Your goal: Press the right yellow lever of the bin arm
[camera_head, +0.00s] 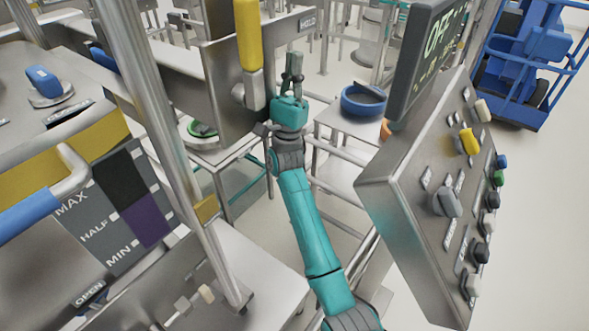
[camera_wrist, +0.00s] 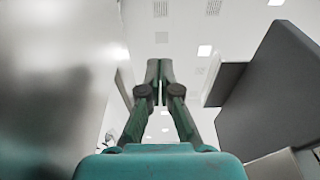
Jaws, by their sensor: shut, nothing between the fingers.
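A yellow lever (camera_head: 249,35) stands upright on a metal mount at the right end of a steel housing, near a HOLD label; its top is cut off by the head view's edge. I cannot tell whether a second lever is in view. My gripper (camera_head: 293,62) is just right of the lever's lower part and mount, fingers pointing up, with no clear contact. In the wrist view my gripper (camera_wrist: 160,68) has its fingers together and empty, pointing at the ceiling. The lever is not clearly visible in that view.
A control panel (camera_head: 400,180) with knobs and a display (camera_head: 425,60) stands to the right of my arm. A steel post (camera_head: 150,120) and a MAX/HALF/MIN gauge (camera_head: 125,205) stand at left. A blue ring-shaped thing (camera_head: 362,103) lies on a table behind.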

